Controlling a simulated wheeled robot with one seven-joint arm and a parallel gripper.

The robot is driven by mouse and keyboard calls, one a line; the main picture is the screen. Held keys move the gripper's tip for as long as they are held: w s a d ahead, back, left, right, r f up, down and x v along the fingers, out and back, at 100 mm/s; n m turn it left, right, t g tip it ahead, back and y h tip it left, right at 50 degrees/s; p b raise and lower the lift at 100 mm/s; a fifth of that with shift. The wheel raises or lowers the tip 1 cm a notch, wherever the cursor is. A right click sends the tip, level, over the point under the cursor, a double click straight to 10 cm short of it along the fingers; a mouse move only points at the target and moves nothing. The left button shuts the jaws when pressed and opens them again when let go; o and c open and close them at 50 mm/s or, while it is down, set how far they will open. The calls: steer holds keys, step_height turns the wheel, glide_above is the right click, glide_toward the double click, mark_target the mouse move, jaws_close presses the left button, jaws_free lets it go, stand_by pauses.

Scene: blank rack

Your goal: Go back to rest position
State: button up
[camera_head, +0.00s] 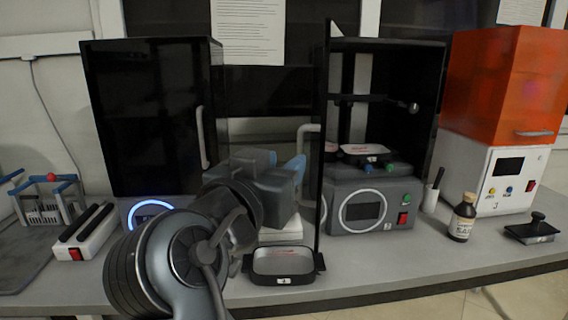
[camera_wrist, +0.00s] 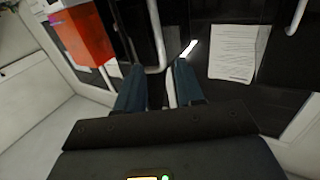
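In the wrist view my gripper (camera_wrist: 157,78) also shows spread fingers, with no object visibly held. A pale door handle (camera_wrist: 156,35) shows just beyond and between the fingertips; whether it touches them I cannot tell. In the head view the handle (camera_head: 301,145) is close to the right finger. My arm hides part of the bench and the left cabinet's base.
The right cabinet (camera_head: 395,90) has its door (camera_head: 323,190) swung out toward me. A black tray (camera_head: 283,278) lies on the bench below my gripper. A brown bottle (camera_head: 462,218), an orange-topped machine (camera_head: 505,90) and the left cabinet (camera_head: 145,110) stand around.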

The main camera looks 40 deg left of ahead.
stand_by(0.4)
steer(key=d+f+n+g, duration=0.2)
steer(key=d+f, duration=1.7)
steer(key=f, duration=0.3)
steer(key=s+d+f, duration=0.4)
steer(key=d+f, duration=0.2)
steer(key=d, duration=0.3)
steer(key=s+d+f+m+h, duration=0.1)
steer(key=s+d+f, duration=0.2)
steer(key=s+d, duration=0.4)
steer(key=s+d+r+m+h, duration=0.2)
steer(key=s+d+r, duration=0.1)
steer(key=s+d, duration=0.5)
steer(key=s+d+r+m+h, duration=0.3)
steer(key=s+d, duration=0.4)
steer(key=s, duration=0.4)
steer(key=shift+s+d+r, duration=0.15)
steer(key=shift+s+d, duration=0.2)
steer(key=shift+d, duration=0.05)
